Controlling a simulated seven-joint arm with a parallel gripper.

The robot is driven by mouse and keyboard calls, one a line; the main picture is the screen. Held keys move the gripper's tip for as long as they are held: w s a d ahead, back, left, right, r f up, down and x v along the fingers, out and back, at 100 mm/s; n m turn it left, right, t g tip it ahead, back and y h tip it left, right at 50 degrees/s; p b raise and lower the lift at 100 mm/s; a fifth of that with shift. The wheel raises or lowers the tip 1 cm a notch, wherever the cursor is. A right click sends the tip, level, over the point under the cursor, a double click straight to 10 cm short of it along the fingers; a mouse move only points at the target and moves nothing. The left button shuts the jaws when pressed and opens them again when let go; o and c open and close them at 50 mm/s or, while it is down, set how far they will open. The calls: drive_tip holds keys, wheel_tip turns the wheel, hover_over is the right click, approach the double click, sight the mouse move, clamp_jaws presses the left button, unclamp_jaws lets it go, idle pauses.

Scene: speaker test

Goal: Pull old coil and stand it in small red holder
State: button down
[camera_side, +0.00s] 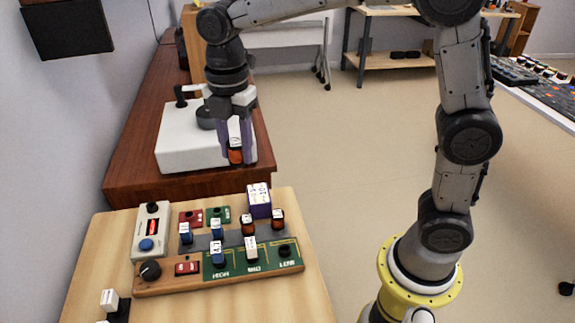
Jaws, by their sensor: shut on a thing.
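My gripper (237,154) points down and is shut on a copper-orange coil (235,156) with a dark, partly white top. It holds the coil well above the light wooden table, in front of the white box behind. A small red holder (190,216) sits at the back left of the speaker board, with no coil seen standing in it; its opening is small and hard to make out. The speaker board (220,276) is marked HIGH, MID and LOW. A blue part stands at HIGH and a white-topped part at MID. The LOW place (285,252) shows a dark, empty socket.
A green holder (218,214) is right of the red one. A grey rack (205,241) holds blue and orange coils. A purple-and-white box (259,201) stands behind it. A meter (151,231) is at left, and a red display (187,268) is on the board.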

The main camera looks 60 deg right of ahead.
drive_tip(key=w+a+f, duration=0.1)
drive_tip(key=w+f, duration=0.2)
drive_tip(key=w, duration=0.5)
drive_tip(key=w+a+f, duration=0.2)
drive_tip(key=w+f, duration=0.1)
drive_tip(key=w, duration=0.4)
drive_tip(key=shift+w+d+f, duration=0.15)
drive_tip(key=shift+w+f, duration=0.5)
drive_tip(key=shift+f, duration=2.1)
drive_tip(key=shift+w+d+f, duration=0.1)
drive_tip(key=shift+w+f, duration=0.5)
drive_tip(key=shift+f, duration=2.1)
drive_tip(key=shift+w+d+f, duration=0.15)
drive_tip(key=shift+w+f, duration=0.5)
drive_tip(key=shift+f, duration=2.1)
drive_tip(key=shift+f, duration=1.1)
drive_tip(key=shift+c, duration=1.8)
unclamp_jaws()
wheel_tip(320, 180, up, 8)
drive_tip(key=shift+f, duration=0.2)
